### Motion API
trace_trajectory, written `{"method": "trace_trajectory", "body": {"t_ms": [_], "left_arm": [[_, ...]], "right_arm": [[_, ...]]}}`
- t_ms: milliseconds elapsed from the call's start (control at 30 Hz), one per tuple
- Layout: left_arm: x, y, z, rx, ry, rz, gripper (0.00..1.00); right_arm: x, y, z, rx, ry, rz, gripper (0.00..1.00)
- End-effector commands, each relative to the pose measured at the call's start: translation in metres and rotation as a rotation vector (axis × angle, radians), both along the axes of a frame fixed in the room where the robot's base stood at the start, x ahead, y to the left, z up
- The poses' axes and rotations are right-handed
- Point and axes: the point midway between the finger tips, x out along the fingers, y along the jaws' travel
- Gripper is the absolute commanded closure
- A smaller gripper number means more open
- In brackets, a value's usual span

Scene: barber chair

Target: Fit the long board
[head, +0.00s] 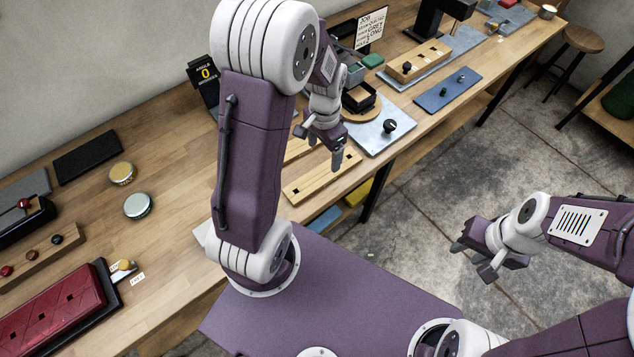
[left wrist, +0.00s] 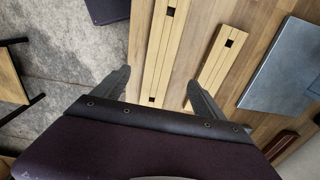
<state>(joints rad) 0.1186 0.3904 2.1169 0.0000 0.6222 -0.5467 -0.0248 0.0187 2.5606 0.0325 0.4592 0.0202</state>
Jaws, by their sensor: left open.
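A long pale wooden board (head: 322,178) with square dark holes lies near the front edge of the workbench. In the left wrist view the long board (left wrist: 160,55) runs between my spread fingers. A shorter wooden board (left wrist: 216,58) with a square hole lies beside it; in the head view it is partly hidden behind my arm. My left gripper (head: 322,150) is open and empty above the boards; it also shows in the left wrist view (left wrist: 160,92). My right gripper (head: 476,260) hangs over the floor, apart from the bench, its fingers apart and empty.
A metal plate with a black knob (head: 388,126) lies right of the boards. Farther back are another wooden board (head: 418,62) and a blue plate (head: 447,90) with pegs. A partly legible sign (head: 371,28) stands behind. A red box (head: 55,310) and tins are at left.

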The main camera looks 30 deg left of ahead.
Motion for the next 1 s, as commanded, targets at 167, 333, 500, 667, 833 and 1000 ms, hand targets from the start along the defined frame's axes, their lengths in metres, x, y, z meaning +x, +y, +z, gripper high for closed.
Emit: {"method": "trace_trajectory", "body": {"t_ms": [167,333,500,667,833,1000], "left_arm": [[-0.003,0.004,-0.009,-0.002,0.013,0.014,0.18],[-0.004,0.003,-0.034,-0.002,0.017,0.013,0.18],[-0.003,0.003,-0.047,-0.002,0.014,0.013,0.18],[-0.006,0.002,-0.062,-0.002,0.018,0.013,0.18],[-0.006,0.002,-0.092,-0.002,0.016,0.013,0.18],[-0.006,0.002,-0.099,-0.002,0.012,0.013,0.18]], "right_arm": [[0.001,0.000,-0.004,0.000,-0.001,0.000,0.64],[0.001,0.000,-0.004,0.000,-0.001,0.000,0.64],[0.000,0.000,-0.004,0.000,-0.001,0.000,0.64],[0.000,0.000,-0.003,0.000,-0.001,0.000,0.64],[0.000,0.000,-0.003,0.000,-0.001,0.000,0.64],[0.000,0.000,-0.003,0.000,-0.001,0.000,0.64]]}}
